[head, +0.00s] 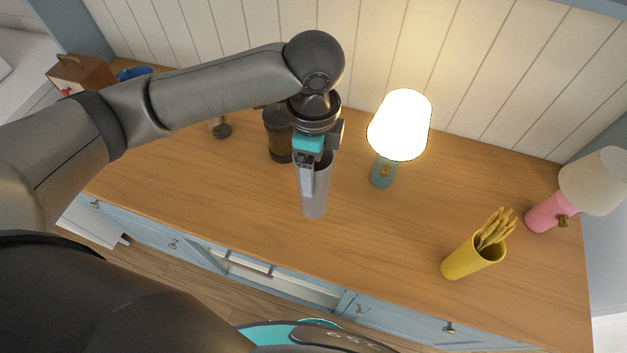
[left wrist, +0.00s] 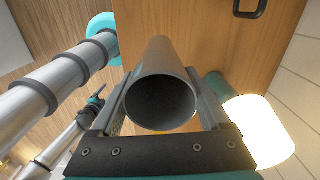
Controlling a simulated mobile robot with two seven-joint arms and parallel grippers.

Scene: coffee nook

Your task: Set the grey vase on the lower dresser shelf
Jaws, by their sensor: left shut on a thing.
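My left gripper (head: 312,172) is shut on the grey vase (head: 316,198), a plain tall cylinder. It holds the vase above or at the dresser's wooden top, left of the lit lamp; I cannot tell whether the base touches. In the left wrist view the vase's open round mouth (left wrist: 160,102) faces the camera, between the two fingers (left wrist: 162,112). The dresser's open shelf space (head: 285,287) shows in its blue front, below the top; its depth is hidden. A slim arm end with teal, perhaps my right gripper (left wrist: 97,98), is small in the left wrist view.
A lit lamp (head: 399,126) with a teal base stands close right of the vase. A dark jar (head: 277,140) stands behind it to the left. A yellow cup (head: 470,259) and a pink lamp (head: 547,212) stand at the right. The top's front middle is clear.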

